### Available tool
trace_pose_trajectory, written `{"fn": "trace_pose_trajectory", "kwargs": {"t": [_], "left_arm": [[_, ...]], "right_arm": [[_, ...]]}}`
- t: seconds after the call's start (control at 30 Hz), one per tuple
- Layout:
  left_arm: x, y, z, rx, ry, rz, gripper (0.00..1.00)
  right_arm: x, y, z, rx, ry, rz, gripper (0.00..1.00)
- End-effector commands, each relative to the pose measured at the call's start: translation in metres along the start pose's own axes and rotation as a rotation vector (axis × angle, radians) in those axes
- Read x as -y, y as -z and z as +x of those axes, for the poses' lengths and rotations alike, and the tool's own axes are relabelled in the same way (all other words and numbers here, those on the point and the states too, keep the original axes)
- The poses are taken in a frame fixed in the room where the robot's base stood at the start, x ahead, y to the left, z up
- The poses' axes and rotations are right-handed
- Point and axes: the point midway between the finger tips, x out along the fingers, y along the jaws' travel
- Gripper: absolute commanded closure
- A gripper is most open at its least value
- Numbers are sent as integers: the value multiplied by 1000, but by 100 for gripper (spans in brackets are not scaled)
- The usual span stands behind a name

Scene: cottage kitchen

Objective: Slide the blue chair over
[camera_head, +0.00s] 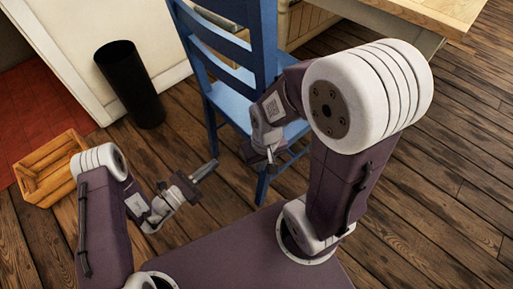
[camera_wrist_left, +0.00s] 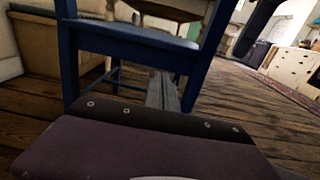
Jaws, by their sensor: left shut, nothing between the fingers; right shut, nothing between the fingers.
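The blue chair (camera_head: 258,62) stands upright on the wood floor in the upper middle of the head view, with its slatted back to the upper left. In the left wrist view the chair (camera_wrist_left: 122,41) fills the upper left, its legs and rails close ahead. My left gripper (camera_head: 213,165) is shut and empty, low in front of the chair and apart from it in the head view. My right gripper (camera_head: 271,163) is shut and empty. It overlaps the front of the seat in the picture; whether it touches is unclear. My right arm hides part of the seat.
A black cylindrical bin (camera_head: 130,84) stands left of the chair by a white panel (camera_head: 75,50). A wooden crate (camera_head: 48,168) sits at the left near a red rug (camera_head: 28,105). A wooden table (camera_head: 425,14) is at the upper right. Floor at the right is clear.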

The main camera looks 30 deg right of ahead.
Motion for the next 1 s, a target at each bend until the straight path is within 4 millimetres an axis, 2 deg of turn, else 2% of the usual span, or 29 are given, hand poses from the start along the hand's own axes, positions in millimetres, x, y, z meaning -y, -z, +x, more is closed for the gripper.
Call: {"fn": "trace_pose_trajectory", "kwargs": {"t": [0.17, 0.27, 0.5, 0.63, 0.8, 1.0], "left_arm": [[0, 0, 8, 0, 0, 0, 100], [2, 1, 29, 1, 5, 2, 100], [2, 0, 95, 2, 5, 3, 100], [1, 1, 120, 1, 3, 2, 100], [0, -1, 135, -1, 0, -2, 100], [0, -2, 136, -1, -1, -3, 100]], "right_arm": [[0, 0, 1, -1, 0, 0, 100], [0, -1, 7, -1, 0, 0, 100], [0, -2, 24, 0, 0, 0, 100], [0, -3, 29, 0, 0, 0, 100], [-1, -3, 31, 0, 0, 0, 100], [-1, -3, 30, 0, 0, 0, 100]]}}
